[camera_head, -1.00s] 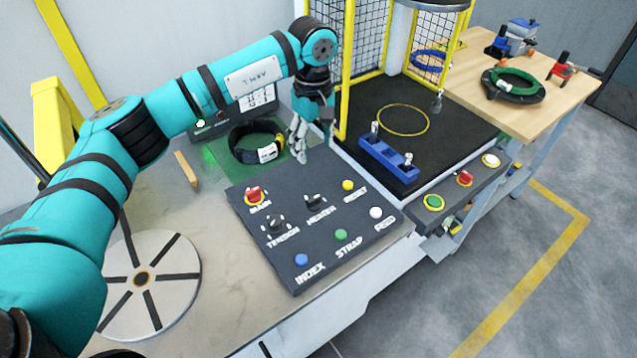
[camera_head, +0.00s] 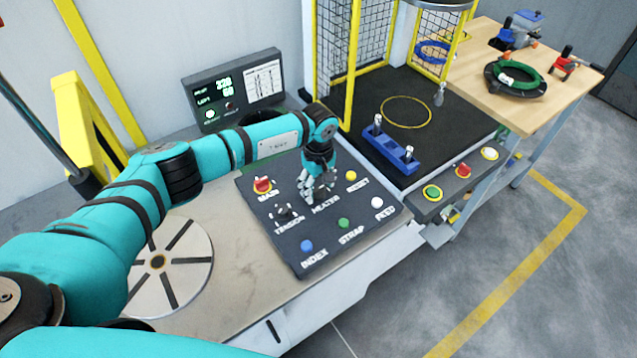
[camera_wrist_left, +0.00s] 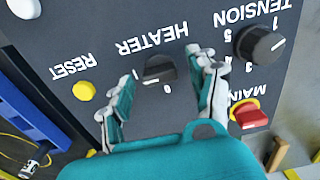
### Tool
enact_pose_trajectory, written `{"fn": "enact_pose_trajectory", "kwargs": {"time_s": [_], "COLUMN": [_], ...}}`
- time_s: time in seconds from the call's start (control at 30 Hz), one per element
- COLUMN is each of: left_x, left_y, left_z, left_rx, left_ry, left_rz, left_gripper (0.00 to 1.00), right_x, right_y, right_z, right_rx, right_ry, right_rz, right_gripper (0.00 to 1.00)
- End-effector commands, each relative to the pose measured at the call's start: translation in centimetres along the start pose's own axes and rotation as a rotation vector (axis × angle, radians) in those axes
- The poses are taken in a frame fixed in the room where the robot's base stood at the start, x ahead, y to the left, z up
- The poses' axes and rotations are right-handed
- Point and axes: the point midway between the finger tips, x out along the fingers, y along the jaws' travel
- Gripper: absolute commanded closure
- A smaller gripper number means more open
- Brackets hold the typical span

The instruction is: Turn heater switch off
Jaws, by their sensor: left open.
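The heater switch is a black knob (camera_wrist_left: 159,70) on the dark control panel (camera_head: 281,246), with a HEATER label beside it. In the left wrist view it sits between the two fingers of my left gripper (camera_wrist_left: 160,88), which is open and apart from it on both sides. A 0 mark shows close to the knob in the wrist view. My right gripper is not seen.
Close by are the red main switch (camera_head: 262,185), tension knob (camera_head: 285,212), yellow reset button (camera_head: 351,175) and blue index button (camera_head: 306,246). A round turntable (camera_head: 190,268) lies left. A caged station with a blue fixture (camera_head: 390,155) stands right.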

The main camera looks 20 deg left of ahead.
Motion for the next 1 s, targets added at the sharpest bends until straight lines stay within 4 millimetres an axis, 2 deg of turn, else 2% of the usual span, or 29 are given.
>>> {"fn": "enact_pose_trajectory", "kwargs": {"time_s": [0.13,0.27,0.3,0.7,1.0], "left_x": [0.2,0.2,0.2,0.2,0.3], "left_y": [0.0,0.0,0.0,0.0,0.0], "left_z": [0.0,0.0,0.0,0.0,-0.1], "left_rx": [0.0,0.0,0.0,-0.001,-0.036], "left_ry": [0.0,0.0,0.0,0.0,0.001], "left_rz": [0.0,0.0,0.0,0.0,0.001], "left_gripper": [0.4,0.4,0.43,0.95,0.96], "right_x": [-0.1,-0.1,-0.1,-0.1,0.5], "right_y": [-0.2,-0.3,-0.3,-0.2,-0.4], "right_z": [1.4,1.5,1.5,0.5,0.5], "right_rx": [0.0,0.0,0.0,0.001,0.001], "right_ry": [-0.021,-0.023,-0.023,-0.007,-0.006], "right_rz": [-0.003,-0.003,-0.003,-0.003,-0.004], "right_gripper": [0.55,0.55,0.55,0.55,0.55]}}
